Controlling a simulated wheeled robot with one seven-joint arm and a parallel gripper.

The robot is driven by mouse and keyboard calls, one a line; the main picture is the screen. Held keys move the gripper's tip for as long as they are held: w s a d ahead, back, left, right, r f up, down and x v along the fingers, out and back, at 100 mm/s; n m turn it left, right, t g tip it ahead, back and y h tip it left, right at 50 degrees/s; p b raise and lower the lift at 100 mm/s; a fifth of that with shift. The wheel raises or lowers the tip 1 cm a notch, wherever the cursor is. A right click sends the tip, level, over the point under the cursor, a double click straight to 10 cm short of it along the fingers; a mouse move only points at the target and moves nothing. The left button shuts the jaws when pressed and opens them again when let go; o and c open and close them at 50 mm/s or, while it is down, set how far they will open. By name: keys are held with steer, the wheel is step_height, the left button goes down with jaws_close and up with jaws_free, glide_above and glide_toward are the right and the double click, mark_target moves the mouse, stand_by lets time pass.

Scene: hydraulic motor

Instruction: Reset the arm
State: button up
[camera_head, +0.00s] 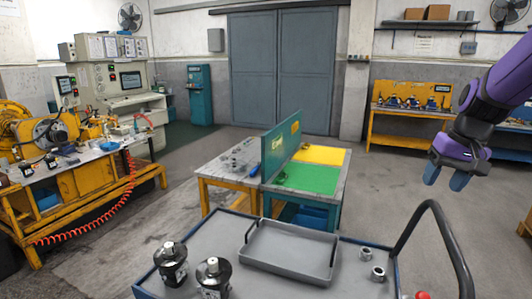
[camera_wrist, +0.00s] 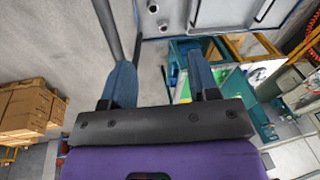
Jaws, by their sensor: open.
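My gripper (camera_head: 445,178) hangs at the right of the head view, at the end of my purple arm. It is raised in the air, apart from everything, and points downward. Its blue fingers are spread with nothing between them. In the wrist view the two fingers of my gripper (camera_wrist: 163,82) stand well apart and empty, with the floor and a cart edge beyond them.
A grey cart (camera_head: 215,238) in front bears two black-and-silver motor parts (camera_head: 172,264), an empty tray (camera_head: 290,252) and small metal fittings (camera_head: 378,273). Its black handle (camera_head: 452,240) curves up below my gripper. A workbench (camera_head: 212,174) with a green divider stands behind.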

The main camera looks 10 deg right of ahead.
steer(key=s+a+r+n+t, duration=0.1)
steer(key=s+a+r+n, duration=0.1)
steer(key=s+a, duration=0.4)
steer(key=s+a+r+n+t+h, duration=0.1)
steer(key=s+a, duration=0.5)
steer(key=a, duration=0.6)
step_height(320, 180, up, 2)
steer(key=shift+s+a+r+n+t, duration=0.25)
steer(key=shift+n+t, duration=0.35)
steer(key=shift+n, duration=0.2)
